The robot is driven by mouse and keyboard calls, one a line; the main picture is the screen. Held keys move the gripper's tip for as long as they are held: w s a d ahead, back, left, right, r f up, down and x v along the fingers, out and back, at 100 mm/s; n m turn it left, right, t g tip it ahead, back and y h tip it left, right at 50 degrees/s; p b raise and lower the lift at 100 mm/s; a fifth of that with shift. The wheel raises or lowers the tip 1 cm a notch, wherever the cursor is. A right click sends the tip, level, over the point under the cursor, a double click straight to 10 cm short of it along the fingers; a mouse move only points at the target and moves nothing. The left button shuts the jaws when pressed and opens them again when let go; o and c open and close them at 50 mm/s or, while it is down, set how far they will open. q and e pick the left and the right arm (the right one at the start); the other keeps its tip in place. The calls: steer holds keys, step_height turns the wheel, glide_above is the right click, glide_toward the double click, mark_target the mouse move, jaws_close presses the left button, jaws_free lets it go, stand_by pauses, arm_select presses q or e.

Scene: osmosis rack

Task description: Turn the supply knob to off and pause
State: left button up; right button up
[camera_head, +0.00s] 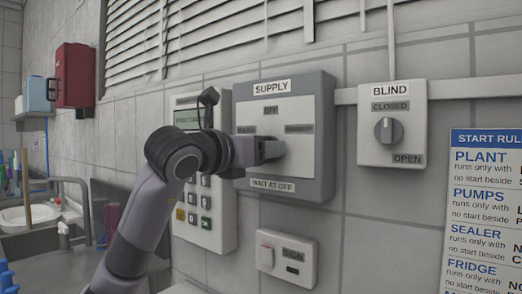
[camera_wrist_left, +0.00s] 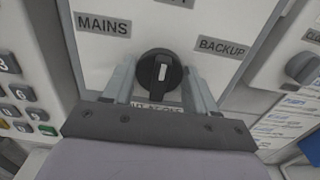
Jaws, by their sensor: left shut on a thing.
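The supply panel (camera_head: 318,125) is a grey box with a pale face on the tiled wall. It has an OFF label at its top and a WAIT AT OFF label at its bottom. My left gripper (camera_head: 273,150) is at the middle of this panel and hides the knob in the head view. In the left wrist view the round black supply knob (camera_wrist_left: 159,76) sits between the two fingers of my left gripper (camera_wrist_left: 162,88), which is shut on it. The knob's white mark stands nearly upright, between the MAINS label (camera_wrist_left: 103,25) and the BACKUP label (camera_wrist_left: 222,47).
A keypad panel (camera_head: 205,225) is close to the left, partly behind my arm. The BLIND knob box (camera_head: 391,150) is to the right. A small sign switch box (camera_head: 286,258) is below. A rules poster (camera_head: 485,210) hangs far right; a sink (camera_head: 28,215) stands left.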

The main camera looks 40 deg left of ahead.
arm_select(q)
steer(key=shift+f, duration=0.1)
steer(key=o, duration=1)
steer(key=shift+o, duration=0.2)
steer(key=shift+s, duration=0.1)
steer(key=s+b, duration=0.1)
steer(key=s, duration=0.6)
steer(key=shift+d, duration=0.4)
